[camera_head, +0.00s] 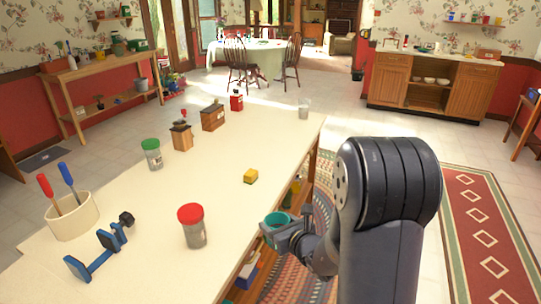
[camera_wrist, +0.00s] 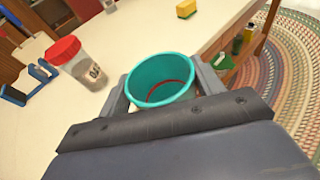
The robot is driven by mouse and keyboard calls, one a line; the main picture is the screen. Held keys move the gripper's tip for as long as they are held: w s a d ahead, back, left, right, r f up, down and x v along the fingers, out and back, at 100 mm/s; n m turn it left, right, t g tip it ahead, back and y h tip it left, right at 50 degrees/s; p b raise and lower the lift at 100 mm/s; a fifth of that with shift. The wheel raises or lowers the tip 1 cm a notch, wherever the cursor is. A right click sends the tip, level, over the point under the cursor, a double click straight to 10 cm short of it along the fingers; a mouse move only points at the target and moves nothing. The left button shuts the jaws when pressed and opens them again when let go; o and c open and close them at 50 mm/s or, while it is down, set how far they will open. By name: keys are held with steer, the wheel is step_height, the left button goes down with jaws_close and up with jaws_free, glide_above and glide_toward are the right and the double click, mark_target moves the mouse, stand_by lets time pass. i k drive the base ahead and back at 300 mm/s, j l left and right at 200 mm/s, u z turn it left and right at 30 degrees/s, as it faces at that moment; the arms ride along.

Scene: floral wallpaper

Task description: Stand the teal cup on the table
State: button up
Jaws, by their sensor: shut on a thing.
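The teal cup (camera_wrist: 160,79) is between the fingers of my gripper (camera_wrist: 162,92), which is shut on it. In the wrist view its open mouth faces the camera and its lower part is mostly hidden. In the head view the cup (camera_head: 277,219) shows beside the right edge of the table (camera_head: 140,195), partly hidden by my gripper (camera_head: 283,230). I cannot tell whether the cup touches the table edge.
A red-lidded jar (camera_head: 194,226) stands on the table near the cup, and a yellow block (camera_head: 250,176) lies beyond. A blue clamp (camera_head: 95,255) and a tool holder (camera_head: 72,216) are at left. The tabletop between jar and block is clear.

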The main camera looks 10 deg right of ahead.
mark_target(170, 286)
steer(key=k+j+z, duration=0.1)
steer(key=j+z, duration=0.25)
steer(key=k+j+z, duration=0.15)
steer(key=j+z, duration=0.2)
steer(key=k+j+z, duration=0.15)
steer(key=j+z, duration=0.15)
steer(key=k+j, duration=0.2)
steer(key=j, duration=0.15)
